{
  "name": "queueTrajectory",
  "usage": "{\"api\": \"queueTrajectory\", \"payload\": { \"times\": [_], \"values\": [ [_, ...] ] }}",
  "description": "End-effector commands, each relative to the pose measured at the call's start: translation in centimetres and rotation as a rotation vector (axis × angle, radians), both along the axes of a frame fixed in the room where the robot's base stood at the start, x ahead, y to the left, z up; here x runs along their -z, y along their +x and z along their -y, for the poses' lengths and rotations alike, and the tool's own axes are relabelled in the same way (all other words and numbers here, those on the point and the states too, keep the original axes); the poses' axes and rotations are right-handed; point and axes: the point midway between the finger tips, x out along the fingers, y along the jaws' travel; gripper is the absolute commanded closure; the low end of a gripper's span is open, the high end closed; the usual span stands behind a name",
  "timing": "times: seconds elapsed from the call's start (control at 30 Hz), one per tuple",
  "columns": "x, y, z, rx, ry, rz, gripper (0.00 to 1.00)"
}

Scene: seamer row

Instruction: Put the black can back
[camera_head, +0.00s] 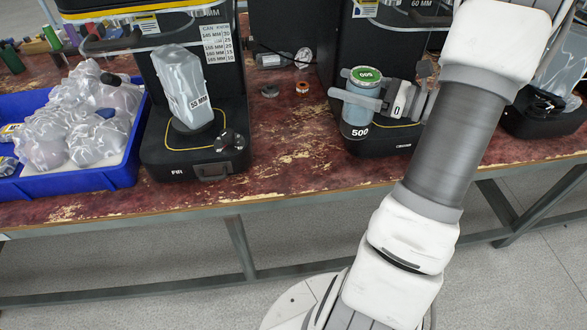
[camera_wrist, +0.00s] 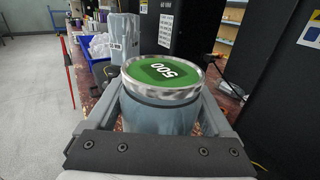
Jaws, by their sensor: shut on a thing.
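A grey-blue can (camera_head: 357,113) with a green lid marked 500 is at the front left corner of the right-hand black machine (camera_head: 400,135). In the wrist view the same can (camera_wrist: 160,118) stands between my two fingers, its green lid facing up. My gripper (camera_head: 347,92) is shut on the can, one finger on each side of it. It also shows in the wrist view (camera_wrist: 163,88). Whether the can's bottom rests on the machine's base or hangs just clear of it, I cannot tell. I see no can that is plainly black.
A left black machine (camera_head: 195,160) holds a clear bagged item (camera_head: 184,88) marked 55 MM. A blue crate (camera_head: 110,180) of bagged things stands at the far left. Small rings (camera_head: 302,87) lie on the worn red bench (camera_head: 285,145), whose middle is mostly clear.

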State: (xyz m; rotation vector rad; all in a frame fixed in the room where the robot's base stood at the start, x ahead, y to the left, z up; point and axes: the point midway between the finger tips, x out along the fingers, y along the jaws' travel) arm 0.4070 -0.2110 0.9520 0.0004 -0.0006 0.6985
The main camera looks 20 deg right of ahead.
Motion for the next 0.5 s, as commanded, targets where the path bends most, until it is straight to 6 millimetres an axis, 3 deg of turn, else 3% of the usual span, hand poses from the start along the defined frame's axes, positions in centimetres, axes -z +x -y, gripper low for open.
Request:
{"api": "queueTrajectory", "payload": {
  "times": [0.17, 0.5],
  "values": [
    [1.1, 0.4, -1.5, -0.007, 0.003, -0.001, 1.0],
    [5.5, 2.3, -8.5, -0.007, 0.003, -0.001, 1.0]
  ]
}}
